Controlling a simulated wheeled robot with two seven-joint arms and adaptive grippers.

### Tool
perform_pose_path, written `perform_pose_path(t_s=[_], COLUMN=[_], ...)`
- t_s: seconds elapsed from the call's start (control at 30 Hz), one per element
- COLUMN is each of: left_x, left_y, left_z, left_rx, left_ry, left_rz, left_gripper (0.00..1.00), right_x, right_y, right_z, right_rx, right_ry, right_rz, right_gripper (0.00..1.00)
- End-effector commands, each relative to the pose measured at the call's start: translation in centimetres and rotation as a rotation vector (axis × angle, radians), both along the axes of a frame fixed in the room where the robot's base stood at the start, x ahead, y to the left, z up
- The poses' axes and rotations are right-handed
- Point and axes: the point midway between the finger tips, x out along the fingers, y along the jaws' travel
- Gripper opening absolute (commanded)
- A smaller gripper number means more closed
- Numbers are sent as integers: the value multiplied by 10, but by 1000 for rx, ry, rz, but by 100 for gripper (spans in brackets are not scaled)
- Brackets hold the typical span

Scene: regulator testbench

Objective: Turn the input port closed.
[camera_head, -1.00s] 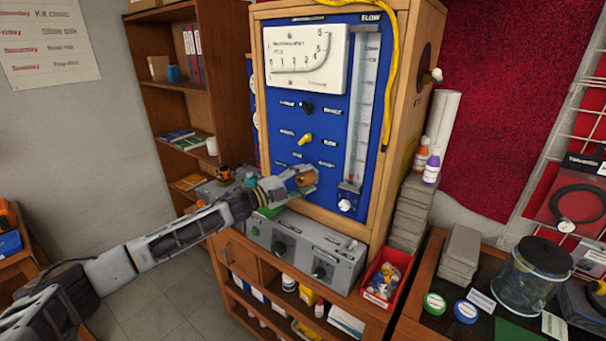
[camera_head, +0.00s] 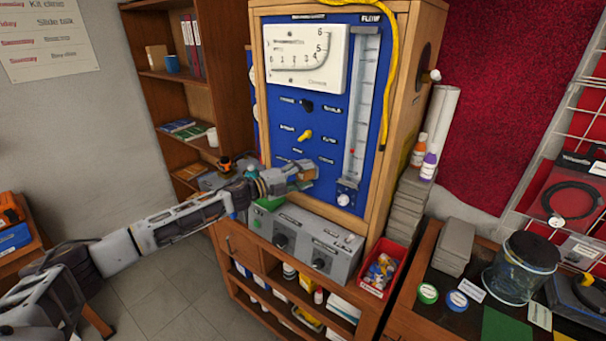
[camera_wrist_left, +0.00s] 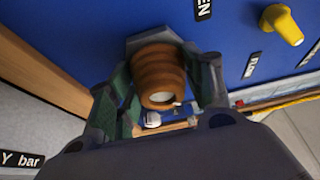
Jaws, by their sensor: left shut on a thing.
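The input port shows in the left wrist view as a brown ribbed round knob (camera_wrist_left: 160,72) with a pale end, mounted on the blue panel (camera_wrist_left: 95,30). My left gripper (camera_wrist_left: 165,95) has its two fingers on either side of the knob, shut on it. In the head view, the left gripper (camera_head: 300,174) is at the lower left of the blue panel and hides most of the knob. My right gripper is not in view.
A yellow lever (camera_head: 305,136) and a black knob (camera_head: 307,106) sit above the gripper. The gauge (camera_head: 305,60) and flow tube (camera_head: 362,110) are on the panel. A grey control box (camera_head: 305,245) stands just below the gripper.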

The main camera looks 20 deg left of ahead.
Motion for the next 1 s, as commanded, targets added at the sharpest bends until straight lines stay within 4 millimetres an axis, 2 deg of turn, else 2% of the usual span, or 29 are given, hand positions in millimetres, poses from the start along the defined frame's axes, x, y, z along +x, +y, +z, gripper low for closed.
perform_pose_path(t_s=[0.2,0.23,0.37,0.6,0.7,1.0], left_x=[-1,-1,-1,0,0,-7], left_y=[-1,-1,-1,0,0,7], left_z=[-2,-2,-2,-1,-1,-2], left_rx=[4,4,4,2,2,1], left_ry=[-1,-1,-1,-1,-1,0], left_rz=[-2,-2,-2,-1,0,1], left_gripper=[27,52,69,69,69,69], right_x=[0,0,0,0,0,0], right_y=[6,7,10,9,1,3], right_z=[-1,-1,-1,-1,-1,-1], right_rx=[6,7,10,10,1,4], right_ry=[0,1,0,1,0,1], right_rz=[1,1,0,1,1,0], right_gripper=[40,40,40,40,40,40])
